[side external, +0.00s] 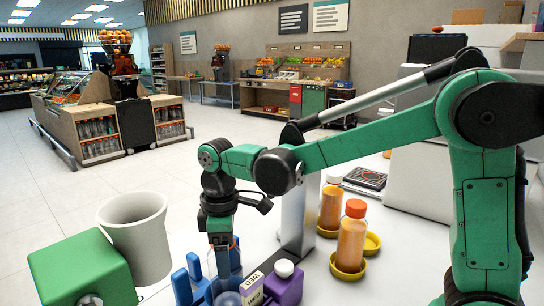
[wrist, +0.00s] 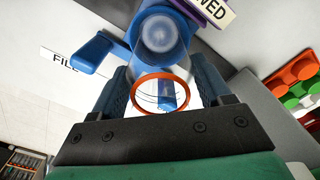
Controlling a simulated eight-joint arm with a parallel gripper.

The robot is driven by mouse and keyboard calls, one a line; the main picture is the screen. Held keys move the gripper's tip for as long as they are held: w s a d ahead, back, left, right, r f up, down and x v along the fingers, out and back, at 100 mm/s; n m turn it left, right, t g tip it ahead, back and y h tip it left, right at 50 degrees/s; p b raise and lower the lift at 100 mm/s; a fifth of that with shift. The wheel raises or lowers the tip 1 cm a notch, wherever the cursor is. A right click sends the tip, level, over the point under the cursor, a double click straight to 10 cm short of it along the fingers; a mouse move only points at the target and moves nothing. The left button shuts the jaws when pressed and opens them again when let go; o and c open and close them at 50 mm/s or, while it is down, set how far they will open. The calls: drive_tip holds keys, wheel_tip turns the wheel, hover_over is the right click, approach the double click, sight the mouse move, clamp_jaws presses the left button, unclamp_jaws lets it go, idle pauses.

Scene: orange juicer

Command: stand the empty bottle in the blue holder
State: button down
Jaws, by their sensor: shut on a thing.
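My gripper (side external: 221,258) points down at the lower middle of the side view. In the wrist view my gripper (wrist: 161,88) has its two blue fingers on either side of the clear empty bottle, shut on it. The bottle's orange neck ring (wrist: 161,77) shows between the fingers, and its clear body also shows beside the fingers in the side view (side external: 236,256). The blue holder (side external: 181,287) is low in the side view, right by the bottle; a blue part of it shows in the wrist view (wrist: 92,53). I cannot tell whether the bottle's base rests in it.
Filled orange bottles (side external: 351,240) stand on yellow holders farther right. A pale bin (side external: 137,238) and green block (side external: 82,270) are at left.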

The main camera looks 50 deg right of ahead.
drive_tip(key=shift+f, duration=0.1)
unclamp_jaws()
wheel_tip(320, 180, up, 11)
drive_tip(key=shift+r, duration=0.15)
drive_tip(key=shift+d+r, duration=0.1)
drive_tip(key=shift+r, duration=0.3)
drive_tip(key=shift+s+d+f+m+t, duration=0.1)
drive_tip(key=shift+s+d+m+t, duration=0.2)
drive_tip(key=shift+m, duration=0.1)
drive_tip(key=s+d+f+m+t, duration=0.1)
drive_tip(key=s+f+m+t, duration=0.1)
drive_tip(key=f, duration=0.1)
drive_tip(key=s+d+f+m+t, duration=0.2)
drive_tip(key=f+m, duration=0.1)
drive_tip(key=s+d+f+m+t, duration=0.2)
drive_tip(key=f+m, duration=0.1)
drive_tip(key=shift+s+f+t, duration=0.1)
drive_tip(key=shift+s+t, duration=0.2)
